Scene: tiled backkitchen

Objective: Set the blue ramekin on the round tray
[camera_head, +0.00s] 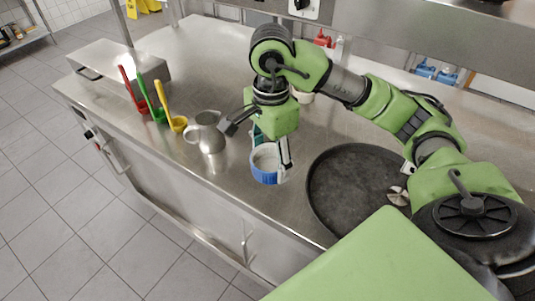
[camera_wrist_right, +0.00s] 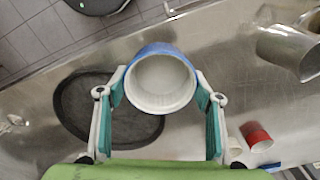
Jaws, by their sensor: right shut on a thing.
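The blue ramekin (camera_head: 264,177), white inside, is between the fingers of my right gripper (camera_head: 273,152), left of the round tray in the head view. In the right wrist view the ramekin (camera_wrist_right: 160,82) shows its open mouth, with a finger of my right gripper (camera_wrist_right: 160,92) against each side. It looks upright; its height above the counter is hard to tell. The round tray (camera_head: 335,205) is dark, with a low rim, and lies flat on the counter. It also shows in the right wrist view (camera_wrist_right: 85,112), partly hidden by a finger. My left gripper is not in view.
A steel pitcher (camera_head: 208,135) and red, green and yellow ladles (camera_head: 178,122) stand left of my right gripper. A small shiny metal object (camera_head: 397,196) is at the tray's right side. A pale cup (camera_head: 305,97) stands behind the gripper. The counter's front edge is close to the ramekin.

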